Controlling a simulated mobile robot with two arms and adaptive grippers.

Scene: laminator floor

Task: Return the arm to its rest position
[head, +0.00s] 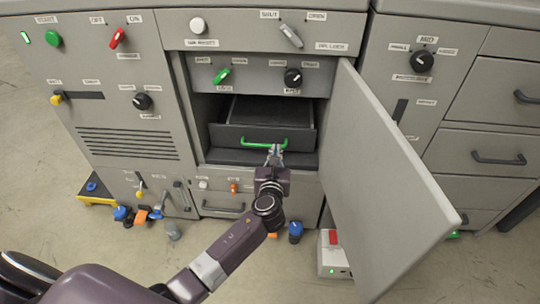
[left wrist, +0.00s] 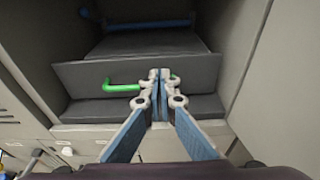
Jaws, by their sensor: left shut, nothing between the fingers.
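My left gripper (head: 275,152) is shut and empty, in front of the open compartment in the head view. That handle is on the front of a dark drawer (head: 228,134) inside the compartment. I cannot tell whether the fingertips touch the handle. My left arm (head: 238,243) reaches in from the lower left. My right gripper is in neither view.
A grey door (head: 385,190) stands wide open to the right of the arm. Control panels with knobs and switches surround the compartment. A small white box with a red top (head: 333,255) and several coloured items lie on the floor by the cabinet. Open floor lies at the lower left.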

